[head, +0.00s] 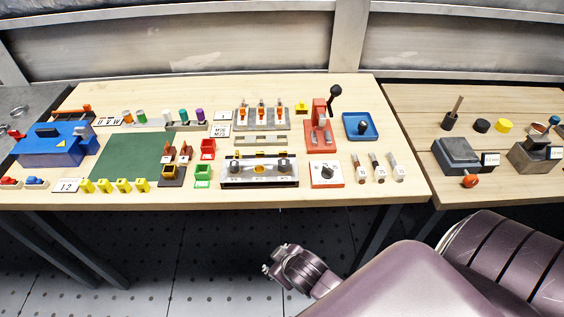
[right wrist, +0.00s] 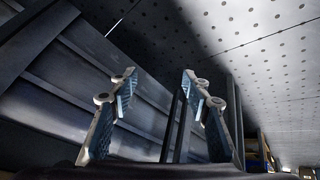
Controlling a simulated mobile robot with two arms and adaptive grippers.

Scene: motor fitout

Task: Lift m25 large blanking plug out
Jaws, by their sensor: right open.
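I cannot tell which part is the M25 large blanking plug. A small white card (head: 220,131) that seems to read M20 and M25 lies at mid-table, above a red bin (head: 208,149) and a green bin (head: 203,175). A blue motor housing (head: 57,146) stands at the left end. My right gripper (head: 272,262) hangs over the floor in front of the table, away from all the parts. In the right wrist view its two fingers (right wrist: 160,92) are apart with nothing between them. My left gripper does not show.
A metal fixture with black knobs (head: 259,172), a red lever press (head: 319,134) and a blue tray (head: 360,126) stand on the table. Yellow pieces (head: 122,186) line its front left edge. A green mat (head: 130,154) is mostly bare. A second table (head: 415,110) stands right.

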